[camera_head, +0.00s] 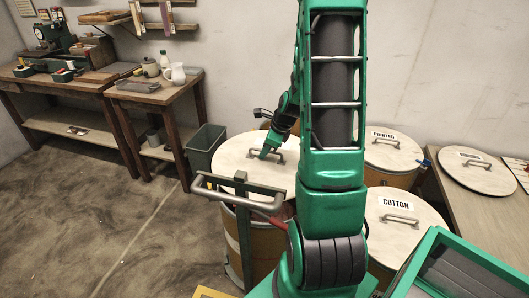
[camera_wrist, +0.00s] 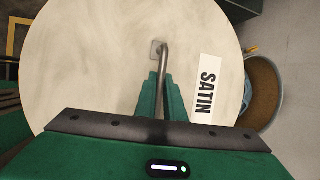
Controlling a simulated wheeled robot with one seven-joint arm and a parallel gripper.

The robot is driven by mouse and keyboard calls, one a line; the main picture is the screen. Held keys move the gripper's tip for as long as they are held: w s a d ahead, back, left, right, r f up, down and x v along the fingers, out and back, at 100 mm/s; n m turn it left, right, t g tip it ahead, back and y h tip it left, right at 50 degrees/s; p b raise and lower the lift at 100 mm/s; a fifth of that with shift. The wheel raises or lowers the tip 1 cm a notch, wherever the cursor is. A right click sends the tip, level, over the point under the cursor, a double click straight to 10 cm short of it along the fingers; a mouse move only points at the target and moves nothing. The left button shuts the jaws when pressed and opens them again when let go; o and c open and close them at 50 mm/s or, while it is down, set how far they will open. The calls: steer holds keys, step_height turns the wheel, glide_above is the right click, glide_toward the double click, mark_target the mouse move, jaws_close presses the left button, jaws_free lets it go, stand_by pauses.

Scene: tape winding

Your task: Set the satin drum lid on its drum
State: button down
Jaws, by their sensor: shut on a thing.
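The satin drum lid (camera_head: 235,155) is a pale round disc with a bent metal handle. In the wrist view the lid (camera_wrist: 95,55) fills much of the picture, with a SATIN label (camera_wrist: 208,88) beside the handle (camera_wrist: 163,70). My gripper (camera_wrist: 160,95) is shut on the handle; in the head view the gripper (camera_head: 268,150) is partly behind my arm. The lid looks level. A tan drum (camera_head: 262,250) stands below and in front of it, partly hidden by a metal bar and my arm. Whether the lid touches any drum cannot be told.
Lidded drums marked PRINTED (camera_head: 390,155) and COTTON (camera_head: 400,225) stand to the right. Another lid (camera_head: 475,172) lies on a bench. A brown round container (camera_wrist: 263,90) shows past the lid's right edge. A grey-green bin (camera_head: 203,148) stands left. Open floor lies further left.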

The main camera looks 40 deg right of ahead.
mark_target(271, 163)
steer(key=shift+s+d+f, duration=0.1)
steer(key=shift+s+f, duration=0.15)
steer(key=shift+f, duration=0.15)
step_height(271, 163, down, 10)
steer(key=shift+r, duration=0.25)
stand_by(0.4)
steer(key=c, duration=1.8)
jaws_free()
steer(key=shift+o, duration=0.2)
steer(key=v, duration=1)
steer(key=shift+r, duration=0.3)
